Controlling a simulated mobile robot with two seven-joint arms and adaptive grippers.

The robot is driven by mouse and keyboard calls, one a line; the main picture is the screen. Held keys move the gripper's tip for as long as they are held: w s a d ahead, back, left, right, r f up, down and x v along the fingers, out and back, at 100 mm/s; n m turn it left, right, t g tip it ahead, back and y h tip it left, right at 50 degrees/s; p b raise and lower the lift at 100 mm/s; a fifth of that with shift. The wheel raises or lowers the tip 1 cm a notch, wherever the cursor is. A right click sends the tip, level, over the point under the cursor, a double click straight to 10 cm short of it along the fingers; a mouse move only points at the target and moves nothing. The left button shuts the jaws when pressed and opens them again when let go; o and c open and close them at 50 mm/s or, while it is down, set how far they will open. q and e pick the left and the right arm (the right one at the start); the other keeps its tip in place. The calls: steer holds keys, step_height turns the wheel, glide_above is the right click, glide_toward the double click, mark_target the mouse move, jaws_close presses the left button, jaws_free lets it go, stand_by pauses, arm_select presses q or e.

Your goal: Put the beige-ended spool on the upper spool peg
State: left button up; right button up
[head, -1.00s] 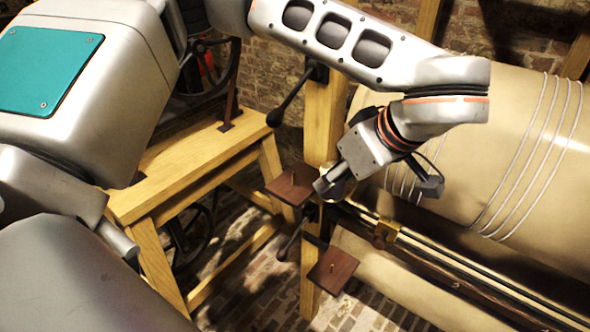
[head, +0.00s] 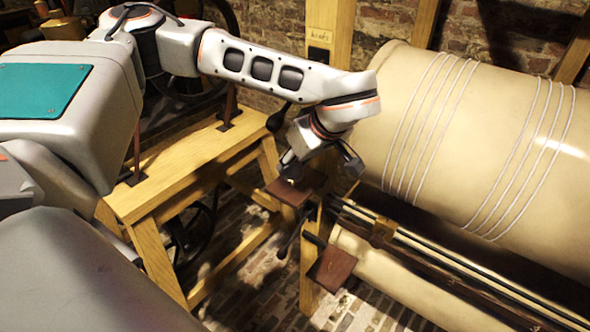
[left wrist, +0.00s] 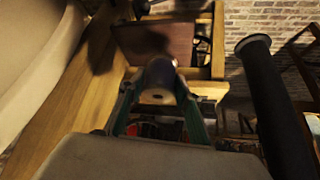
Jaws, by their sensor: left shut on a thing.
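My left gripper (head: 290,170) is over the upper dark-brown peg plate (head: 281,190) in the head view. The upper plate (left wrist: 150,42) shows just beyond the spool. The gripper hides the upper peg, so I cannot tell whether the spool is around it or above it. The lower peg plate (head: 332,268) carries no spool. My right gripper is not in view.
A large beige drum (head: 480,140) wound with pale cord stands at the right, close to my left wrist. A wooden post (head: 333,40) rises behind the gripper. A wooden bench (head: 190,170) stands left of the plates. A dark rail (head: 450,275) runs below the drum.

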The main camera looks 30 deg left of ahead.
arm_select(q)
steer(key=shift+f, duration=1.3)
steer(key=shift+f, duration=0.15)
steer(key=o, duration=1)
steer(key=shift+c, duration=0.2)
steer(key=shift+d+r, duration=0.1)
steer(key=shift+r, duration=0.25)
steer(key=v, duration=1.1)
steer(key=shift+s+r+b, duration=0.15)
steer(key=shift+r+b, duration=0.1)
steer(key=shift+b, duration=0.05)
steer(key=shift+d, duration=0.15)
